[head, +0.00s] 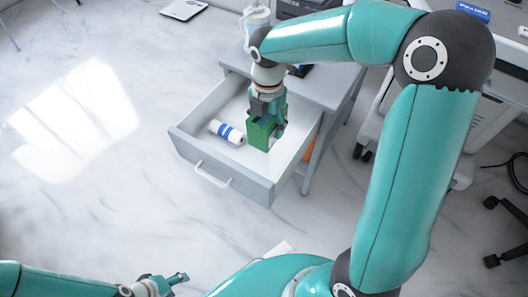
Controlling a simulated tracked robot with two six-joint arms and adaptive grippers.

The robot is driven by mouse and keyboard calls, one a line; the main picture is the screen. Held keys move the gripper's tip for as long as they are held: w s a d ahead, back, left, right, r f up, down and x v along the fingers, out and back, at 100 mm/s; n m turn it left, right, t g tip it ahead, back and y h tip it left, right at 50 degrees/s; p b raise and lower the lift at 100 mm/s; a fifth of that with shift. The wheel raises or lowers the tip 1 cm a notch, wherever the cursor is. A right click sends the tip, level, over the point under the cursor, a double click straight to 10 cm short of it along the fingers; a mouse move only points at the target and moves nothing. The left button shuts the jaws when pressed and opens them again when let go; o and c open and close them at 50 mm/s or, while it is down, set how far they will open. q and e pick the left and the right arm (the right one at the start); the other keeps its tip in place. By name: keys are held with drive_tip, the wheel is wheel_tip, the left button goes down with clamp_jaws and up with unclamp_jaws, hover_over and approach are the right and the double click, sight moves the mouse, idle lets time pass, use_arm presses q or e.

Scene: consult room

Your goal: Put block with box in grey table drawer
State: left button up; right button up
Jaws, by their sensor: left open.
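The grey table (335,92) has its drawer (232,181) pulled out toward the lower left. A green block (259,136) is in my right gripper (268,112), which comes down from above with its fingers around the block. The block is upright, over or inside the right part of the drawer; I cannot tell whether it touches the drawer floor. The fingers partly hide it. I see no separate box. My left gripper (179,279) is open and empty at the bottom left, low in the picture and away from the drawer.
A white roll with blue bands (227,132) lies in the drawer, left of the block. Something orange (311,138) shows beneath the table. White equipment stands at the right, beside a wheeled black base (505,230).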

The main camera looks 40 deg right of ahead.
wheel_tip(320, 180, down, 5)
drive_tip(key=shift+f+b, duration=0.15)
drive_tip(key=shift+b, duration=0.6)
wheel_tip(320, 180, down, 5)
drive_tip(key=shift+f+b, duration=0.2)
drive_tip(key=shift+b, duration=1)
drive_tip(key=o, duration=1.8)
wheel_tip(320, 180, up, 12)
drive_tip(key=p, duration=0.5)
drive_tip(key=shift+r, duration=0.1)
